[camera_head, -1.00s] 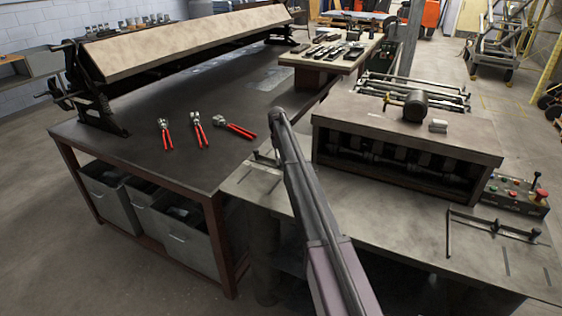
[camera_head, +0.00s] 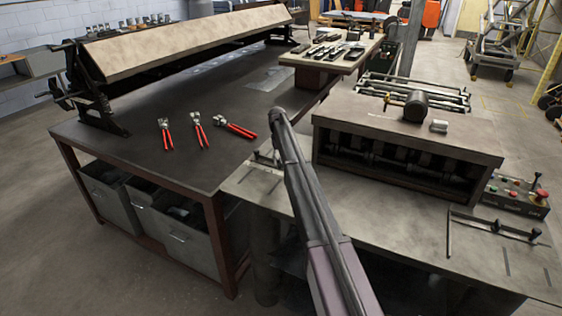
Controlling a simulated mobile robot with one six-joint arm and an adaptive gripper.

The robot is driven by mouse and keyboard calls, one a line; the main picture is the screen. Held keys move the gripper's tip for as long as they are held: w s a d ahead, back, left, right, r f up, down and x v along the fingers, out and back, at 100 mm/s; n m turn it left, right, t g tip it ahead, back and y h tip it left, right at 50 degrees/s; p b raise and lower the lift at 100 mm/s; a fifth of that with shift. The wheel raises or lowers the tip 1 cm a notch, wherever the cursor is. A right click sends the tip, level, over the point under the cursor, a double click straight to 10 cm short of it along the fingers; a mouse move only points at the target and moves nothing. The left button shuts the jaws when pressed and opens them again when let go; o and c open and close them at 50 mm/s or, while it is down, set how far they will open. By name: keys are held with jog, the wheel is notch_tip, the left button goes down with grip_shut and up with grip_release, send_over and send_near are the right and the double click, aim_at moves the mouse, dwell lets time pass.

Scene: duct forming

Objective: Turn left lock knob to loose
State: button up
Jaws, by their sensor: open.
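The forming machine (camera_head: 410,141) stands on a grey metal bench, with an open front showing dark rollers. At its left side a small guide with a bar and fitting (camera_head: 262,158) sits on the bench top. My arm partly covers this guide, and I cannot make out the left lock knob or its setting. A similar guide (camera_head: 490,226) with small dark knobs lies on the right of the bench. My arm reaches up from the bottom centre across the bench to the machine's left side. My gripper does not show; the arm hides that area.
A dark work table (camera_head: 225,95) to the left holds red-handled pliers (camera_head: 198,130) and a long folding brake (camera_head: 185,40). Grey bins (camera_head: 185,235) stand under it. A control box (camera_head: 517,194) with buttons is at the right. The bench's front right is mostly clear.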

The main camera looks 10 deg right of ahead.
jog(key=shift+w+r+p, duration=0.15)
jog(key=shift+r+p, duration=0.15)
jog(key=shift+r+p, duration=0.9)
jog(key=shift+p, duration=0.1)
jog(key=shift+r, duration=0.1)
